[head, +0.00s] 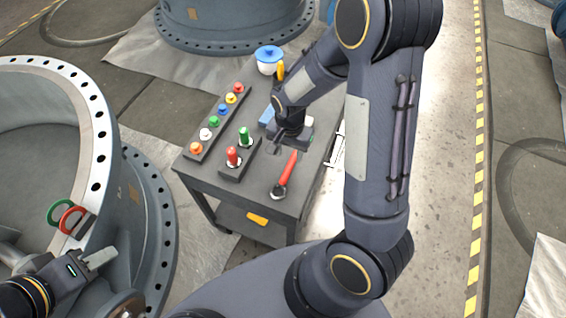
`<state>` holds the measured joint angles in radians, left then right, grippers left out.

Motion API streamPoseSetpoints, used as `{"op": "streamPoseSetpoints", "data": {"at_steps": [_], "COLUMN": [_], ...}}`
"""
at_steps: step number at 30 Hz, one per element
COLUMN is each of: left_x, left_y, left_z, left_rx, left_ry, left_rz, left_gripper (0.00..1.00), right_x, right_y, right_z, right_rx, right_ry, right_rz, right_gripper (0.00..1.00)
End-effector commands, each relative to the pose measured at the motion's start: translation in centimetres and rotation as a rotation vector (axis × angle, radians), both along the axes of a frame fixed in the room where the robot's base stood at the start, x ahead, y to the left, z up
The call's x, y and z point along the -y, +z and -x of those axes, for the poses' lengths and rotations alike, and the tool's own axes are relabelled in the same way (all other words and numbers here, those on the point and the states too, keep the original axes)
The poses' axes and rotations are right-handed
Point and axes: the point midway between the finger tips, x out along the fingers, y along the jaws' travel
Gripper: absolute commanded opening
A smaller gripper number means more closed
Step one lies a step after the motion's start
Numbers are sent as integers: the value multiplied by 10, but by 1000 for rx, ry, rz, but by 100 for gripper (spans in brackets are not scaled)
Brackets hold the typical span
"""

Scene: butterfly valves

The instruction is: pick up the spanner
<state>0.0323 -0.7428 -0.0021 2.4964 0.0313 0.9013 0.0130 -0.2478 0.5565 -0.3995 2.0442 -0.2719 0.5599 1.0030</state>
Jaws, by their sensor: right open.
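The spanner (287,172) has a red handle and a dark head. It lies on the grey cart's top (258,190) near the front right edge, with its head toward the front. My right gripper (287,149) is open, just beyond the handle end of the spanner. It looks apart from the spanner, but its height above the cart top is hard to judge. My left gripper (100,258) is at the lower left, beside the large grey flanged valve body and far from the spanner. Its finger opening cannot be made out.
A rack of coloured knobs (214,121) lies along the cart's left side. A block with red and green handles (240,158) stands left of the spanner. A white pot with a blue lid (269,60) is at the back. A yellow object (257,219) lies on the lower shelf.

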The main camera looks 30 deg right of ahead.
Motion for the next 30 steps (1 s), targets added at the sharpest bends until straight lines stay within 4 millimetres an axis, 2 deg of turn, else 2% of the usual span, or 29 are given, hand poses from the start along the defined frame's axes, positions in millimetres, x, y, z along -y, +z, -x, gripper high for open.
{"op": "streamPoseSetpoints", "data": {"at_steps": [12, 21, 30], "left_x": [0, 0, 0], "left_y": [-4, -4, -4], "left_z": [0, 0, 0], "left_rx": [0, 0, 0], "left_ry": [0, 0, 0], "left_rz": [0, 0, 0], "left_gripper": [36, 36, 36], "right_x": [2, 2, 2], "right_y": [-56, -60, -60], "right_z": [2, 1, 1], "right_rx": [-3, 0, 0], "right_ry": [2, 2, 2], "right_rz": [-1, -1, -1], "right_gripper": [44, 44, 5]}}
